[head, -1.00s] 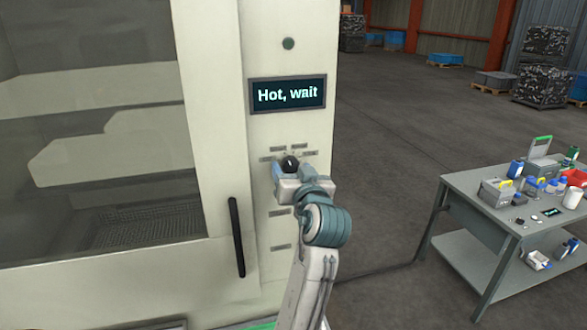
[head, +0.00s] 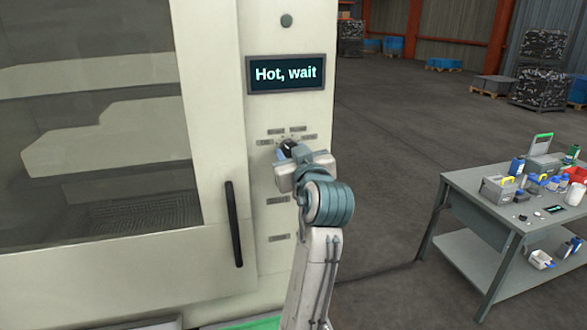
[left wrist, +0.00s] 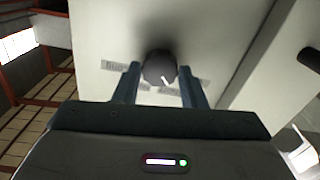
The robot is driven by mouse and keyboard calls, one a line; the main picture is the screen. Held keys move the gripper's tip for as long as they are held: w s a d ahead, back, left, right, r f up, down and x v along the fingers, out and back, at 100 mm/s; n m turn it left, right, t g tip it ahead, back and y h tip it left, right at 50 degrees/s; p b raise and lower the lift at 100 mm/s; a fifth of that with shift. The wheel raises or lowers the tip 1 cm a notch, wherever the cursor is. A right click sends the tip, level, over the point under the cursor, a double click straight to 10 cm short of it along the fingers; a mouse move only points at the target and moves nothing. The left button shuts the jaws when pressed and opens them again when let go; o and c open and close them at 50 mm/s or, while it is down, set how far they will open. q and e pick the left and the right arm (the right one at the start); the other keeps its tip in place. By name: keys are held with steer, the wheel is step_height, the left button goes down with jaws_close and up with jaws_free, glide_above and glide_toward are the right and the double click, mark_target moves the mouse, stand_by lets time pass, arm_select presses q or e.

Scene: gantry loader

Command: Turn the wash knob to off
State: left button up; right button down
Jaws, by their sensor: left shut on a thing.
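The wash knob (head: 289,145) is a round black knob on the cream machine's front panel, with small grey label plates around it. My left gripper (head: 286,153) is shut on it and partly hides it in the head view. In the left wrist view the knob (left wrist: 158,66) sits between the two fingers of the left gripper (left wrist: 160,76). Its white pointer mark there points down and slightly right. The label texts are too small to read surely. My right gripper is not in view.
Above the knob, a display (head: 286,74) reads "Hot, wait". A black door handle (head: 234,224) stands left of my arm, beside the machine's large window. A grey workbench (head: 462,190) with several tools and bottles is at the right. The floor between is open.

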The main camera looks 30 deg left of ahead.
arm_select(q)
steer(key=n+b, duration=0.5)
steer(key=b, duration=0.1)
steer(key=shift+n, duration=0.3)
stand_by(0.4)
